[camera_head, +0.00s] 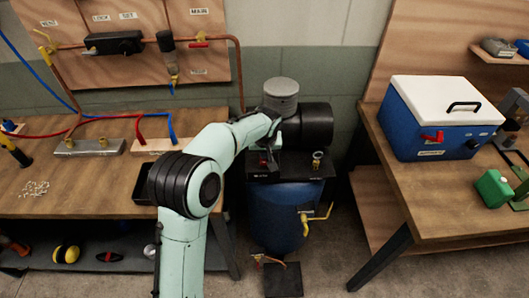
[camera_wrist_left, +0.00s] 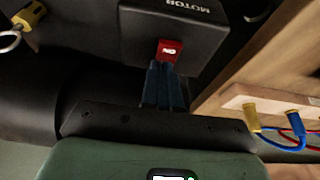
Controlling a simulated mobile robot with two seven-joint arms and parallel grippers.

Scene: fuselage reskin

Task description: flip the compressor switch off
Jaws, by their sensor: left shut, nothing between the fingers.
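The compressor has a blue tank (camera_head: 285,215) and a black motor, and stands between the two benches. In the left wrist view a black box (camera_wrist_left: 172,22) marked MOTOR carries a red rocker switch (camera_wrist_left: 171,48); its ON lettering shows. My left gripper (camera_wrist_left: 161,66) is shut and empty, its dark blue fingertips right at the switch's near edge. I cannot tell whether they touch it. In the head view my left arm reaches over the compressor top, and its hand (camera_head: 274,137) partly hides the switch box. My right gripper is not in view.
A wooden bench (camera_head: 100,190) with hoses and fittings is at left, under a pipe panel (camera_head: 135,50). A bench (camera_head: 425,205) at right holds a blue cooler (camera_head: 440,120) with a white lid. A yellow-handled valve (camera_head: 304,222) sticks out from the tank.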

